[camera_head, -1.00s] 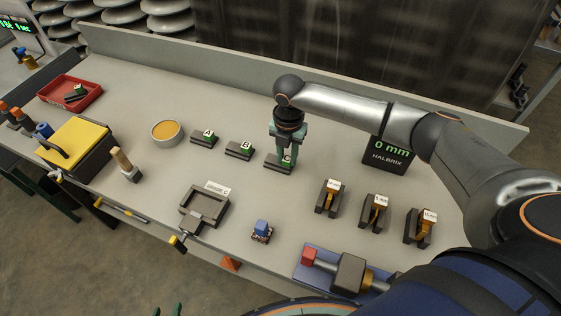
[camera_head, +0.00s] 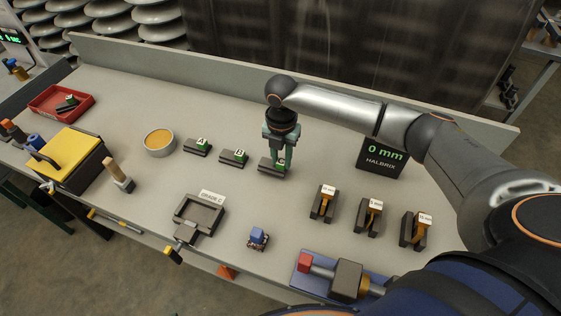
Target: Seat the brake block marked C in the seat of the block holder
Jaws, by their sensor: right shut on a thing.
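The right gripper (camera_head: 277,158) points down and is shut on a dark block (camera_head: 270,168), at or just above the bench. This block stands in line with the blocks marked A (camera_head: 195,148) and B (camera_head: 232,158). Its green-edged label is partly hidden by the fingers, so I cannot read its letter clearly. The block holder (camera_head: 178,213) is a grey square frame with an empty recess, nearer the front edge and left of the gripper. A white tag (camera_head: 213,196) stands at its back corner. The left gripper is not in view.
A round tin (camera_head: 160,143), a yellow-topped box (camera_head: 70,143) and a red tray (camera_head: 60,101) are left. A small blue-topped item (camera_head: 257,237) sits right of the holder. Several tagged gauge pieces (camera_head: 323,203) and a clamp-like device (camera_head: 345,280) are right. The bench between block and holder is clear.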

